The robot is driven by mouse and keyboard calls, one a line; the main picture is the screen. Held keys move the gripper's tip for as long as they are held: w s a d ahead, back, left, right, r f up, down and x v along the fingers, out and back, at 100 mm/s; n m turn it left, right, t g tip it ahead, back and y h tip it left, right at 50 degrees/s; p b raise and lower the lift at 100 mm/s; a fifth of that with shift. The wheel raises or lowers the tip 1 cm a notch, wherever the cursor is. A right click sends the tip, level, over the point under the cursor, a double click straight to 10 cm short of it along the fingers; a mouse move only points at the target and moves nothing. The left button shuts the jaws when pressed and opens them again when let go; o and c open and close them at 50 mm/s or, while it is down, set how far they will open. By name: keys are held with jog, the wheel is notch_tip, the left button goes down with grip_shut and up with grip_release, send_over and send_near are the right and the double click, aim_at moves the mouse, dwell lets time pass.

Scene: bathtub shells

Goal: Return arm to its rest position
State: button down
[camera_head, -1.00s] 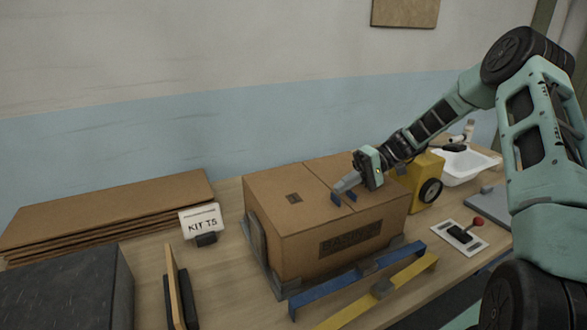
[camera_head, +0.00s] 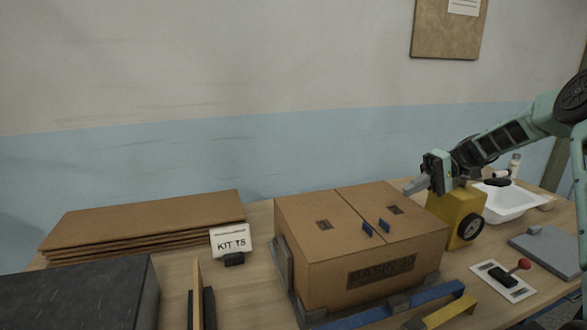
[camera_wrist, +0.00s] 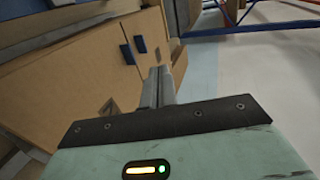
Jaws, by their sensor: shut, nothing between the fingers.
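My gripper (camera_head: 416,186) is at the end of my green arm, in the head view just above and right of the cardboard box's far right side. Its fingers are together and empty. In the wrist view the shut fingers (camera_wrist: 160,86) point past the box (camera_wrist: 108,60). The cardboard box (camera_head: 330,257) stands on the workbench with its top flaps closed. The front of the box carries a dark label.
A yellow machine (camera_head: 457,213) stands right of the box, below my arm. A white basin (camera_head: 512,203) and a red-knobbed lever (camera_head: 523,265) are farther right. Flat cardboard sheets (camera_head: 140,226), a KIT T5 sign (camera_head: 230,242) and a dark grey block (camera_head: 75,296) are left. Blue and yellow bars lie in front.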

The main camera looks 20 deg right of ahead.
jog(key=s+a+n+g+h, duration=0.2)
jog(key=s+a+h, duration=0.2)
jog(key=a, duration=0.9)
jog(key=s+a+n+g+h, duration=0.1)
jog(key=s+a+g+h, duration=0.2)
jog(key=a, duration=1)
jog(key=s+a+f+n+t+h, duration=0.1)
jog(key=s+a+n+t+h, duration=0.1)
jog(key=s, duration=0.9)
jog(key=s+a+n+t+h, duration=0.2)
jog(key=s+a, duration=0.4)
jog(key=s, duration=0.6)
jog(key=shift+s+a+f+n+t+h, duration=0.25)
jog(key=shift+a+f+n+t+h, duration=0.2)
jog(key=shift+h, duration=0.55)
jog(key=shift+d+r, duration=0.1)
